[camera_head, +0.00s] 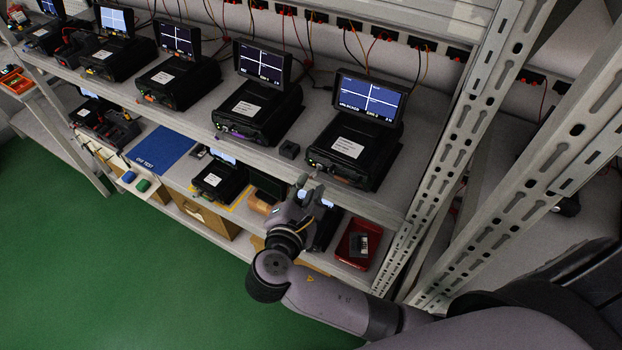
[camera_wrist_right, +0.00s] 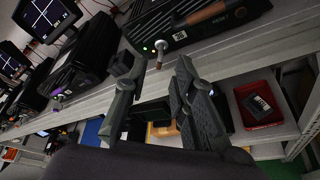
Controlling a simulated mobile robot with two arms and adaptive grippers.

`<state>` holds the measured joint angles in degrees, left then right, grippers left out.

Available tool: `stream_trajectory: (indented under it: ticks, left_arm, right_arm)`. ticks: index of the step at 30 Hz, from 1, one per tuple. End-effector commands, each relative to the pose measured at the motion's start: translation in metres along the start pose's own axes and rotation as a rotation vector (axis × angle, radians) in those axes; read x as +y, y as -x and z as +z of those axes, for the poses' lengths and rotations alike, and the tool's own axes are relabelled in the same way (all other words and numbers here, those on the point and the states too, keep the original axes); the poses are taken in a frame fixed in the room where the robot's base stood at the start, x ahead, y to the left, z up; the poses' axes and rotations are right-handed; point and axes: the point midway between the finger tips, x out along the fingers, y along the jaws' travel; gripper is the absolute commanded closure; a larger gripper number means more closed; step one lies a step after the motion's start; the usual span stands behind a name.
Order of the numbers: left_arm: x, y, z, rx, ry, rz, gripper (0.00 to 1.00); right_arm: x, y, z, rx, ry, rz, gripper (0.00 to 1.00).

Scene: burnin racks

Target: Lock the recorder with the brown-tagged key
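The recorder (camera_head: 350,148) at the right end of the upper shelf is black, with a lit screen (camera_head: 369,99) whose small text seems to read "UNLOCKED". In the right wrist view, a silver key-like piece (camera_wrist_right: 160,52) sticks out from its front edge (camera_wrist_right: 190,32), beside a lit green dot. A brown bar-shaped piece (camera_wrist_right: 206,14) lies on the front; I cannot tell whether it is the key's tag. My right gripper (camera_head: 308,184) is in front of the recorder. In the wrist view its fingers (camera_wrist_right: 153,66) are apart, with the silver piece between and just beyond the tips. My left gripper is out of view.
Several similar recorders (camera_head: 258,108) with screens stand in a row to the left. A small black block (camera_head: 289,149) sits beside the recorder. The lower shelf holds a red tray (camera_head: 342,250) and a blue mat (camera_head: 160,148). Metal uprights (camera_head: 470,130) stand close on the right.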

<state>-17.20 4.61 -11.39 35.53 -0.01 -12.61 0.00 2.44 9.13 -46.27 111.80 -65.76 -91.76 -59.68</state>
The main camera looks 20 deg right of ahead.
Motion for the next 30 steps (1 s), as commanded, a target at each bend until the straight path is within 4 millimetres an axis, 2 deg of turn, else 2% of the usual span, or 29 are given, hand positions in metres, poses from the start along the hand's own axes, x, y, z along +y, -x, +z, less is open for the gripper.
stream_trajectory:
  ticks: [3, 6, 18, 28, 30]
  left_arm:
    - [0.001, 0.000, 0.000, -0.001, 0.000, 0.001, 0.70]
    - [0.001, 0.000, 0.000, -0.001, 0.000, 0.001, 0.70]
    - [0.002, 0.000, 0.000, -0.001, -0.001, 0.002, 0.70]
    - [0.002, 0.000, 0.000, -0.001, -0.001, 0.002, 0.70]
    - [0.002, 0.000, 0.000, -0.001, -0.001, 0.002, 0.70]
  right_arm:
    - [0.000, -0.019, 0.000, -0.002, 0.000, 0.001, 0.76]
    - [0.000, -0.028, 0.000, -0.001, 0.001, 0.001, 0.76]
    - [0.000, -0.035, 0.000, 0.001, -0.001, 0.000, 0.77]
    - [0.000, -0.034, 0.000, 0.001, -0.001, 0.000, 0.98]
    - [0.000, -0.034, 0.000, 0.001, -0.001, 0.000, 1.00]
